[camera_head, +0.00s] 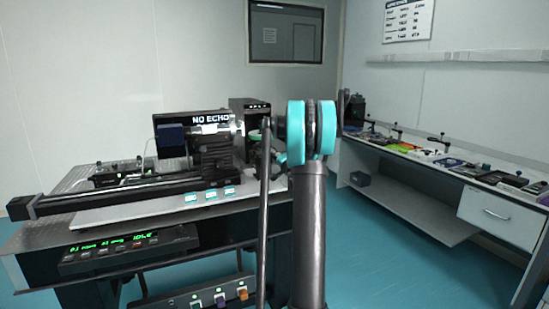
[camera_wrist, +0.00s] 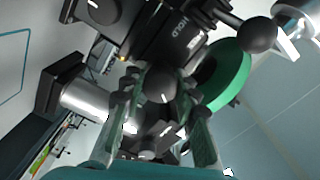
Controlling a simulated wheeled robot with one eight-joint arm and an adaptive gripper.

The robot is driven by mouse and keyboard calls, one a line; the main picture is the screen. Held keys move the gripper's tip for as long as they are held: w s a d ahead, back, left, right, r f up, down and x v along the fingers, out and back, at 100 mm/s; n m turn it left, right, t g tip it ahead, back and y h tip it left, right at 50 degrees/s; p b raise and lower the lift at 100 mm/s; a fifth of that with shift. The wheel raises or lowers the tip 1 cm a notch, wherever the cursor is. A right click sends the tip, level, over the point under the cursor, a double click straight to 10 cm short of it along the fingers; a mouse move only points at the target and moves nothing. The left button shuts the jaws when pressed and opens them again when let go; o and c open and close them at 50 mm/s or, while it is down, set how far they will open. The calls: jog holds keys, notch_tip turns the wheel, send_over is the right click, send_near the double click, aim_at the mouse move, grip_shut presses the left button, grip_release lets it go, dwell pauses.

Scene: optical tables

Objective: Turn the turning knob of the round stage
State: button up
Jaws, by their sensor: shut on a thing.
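In the wrist view my gripper (camera_wrist: 160,95) reaches up from the bottom edge, with its two green-lined fingers on either side of a dark rounded knob (camera_wrist: 161,80). It is shut on this knob, which looks like the turning knob. A green disc (camera_wrist: 228,75), apparently the round stage, is just right of the fingers and partly covered by them. In the head view a bit of green (camera_head: 255,135) shows left of my arm. My fingertips and the knob cannot be made out there.
A dark ball-ended handle (camera_wrist: 256,35) and a silver cylinder with a black end (camera_wrist: 82,97) flank the gripper closely. The optical table (camera_head: 75,182) carries a long rail and a dark instrument (camera_head: 213,155). A side bench (camera_head: 440,175) with small items stands right, with open floor between.

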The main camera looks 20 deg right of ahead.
jog(key=m, duration=0.4)
jog(key=shift+m, duration=0.3)
jog(key=m, duration=0.3)
jog(key=shift+m, duration=0.3)
jog(key=m, duration=0.7)
jog(key=shift+f, duration=0.1)
jog(key=m, duration=1.2)
jog(key=shift+a, duration=0.1)
jog(key=shift+m, duration=1.9)
